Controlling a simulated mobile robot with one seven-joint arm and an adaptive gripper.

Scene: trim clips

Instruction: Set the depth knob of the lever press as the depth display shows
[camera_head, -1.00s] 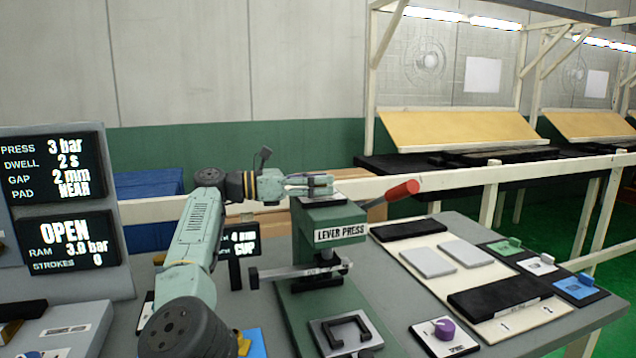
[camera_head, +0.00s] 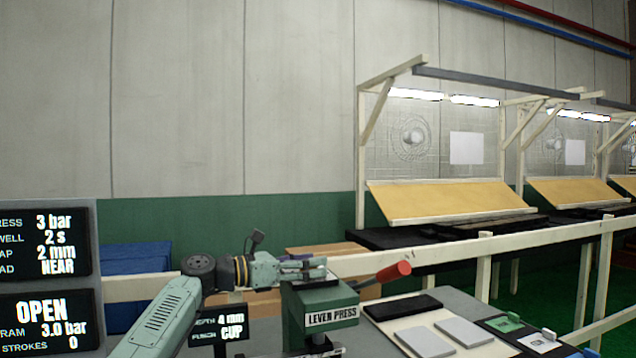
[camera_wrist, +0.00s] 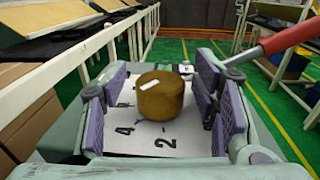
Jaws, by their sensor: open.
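The green lever press (camera_head: 318,307) stands at the lower middle of the head view, its red-tipped lever (camera_head: 393,271) pointing right. The depth knob (camera_wrist: 160,100) is a brown-gold cylinder with a white mark on the far left of its top. It sits on a white dial plate (camera_wrist: 140,143) where a 4 and a 2 can be read; the rest is hidden. My gripper (camera_wrist: 162,100) is open, with its purple pads on either side of the knob and gaps visible. In the head view my gripper (camera_head: 303,268) is at the press's top. The depth display (camera_head: 230,320) reads 4 mm.
A larger screen (camera_head: 45,245) at left reads press 3 bar, dwell 2 s, gap 2 mm, pad near. The one below (camera_head: 45,322) reads open, ram 3.0 bar, strokes 0. The red lever (camera_wrist: 290,35) rises close to my gripper's right side. Grey pads (camera_head: 424,342) lie right of the press.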

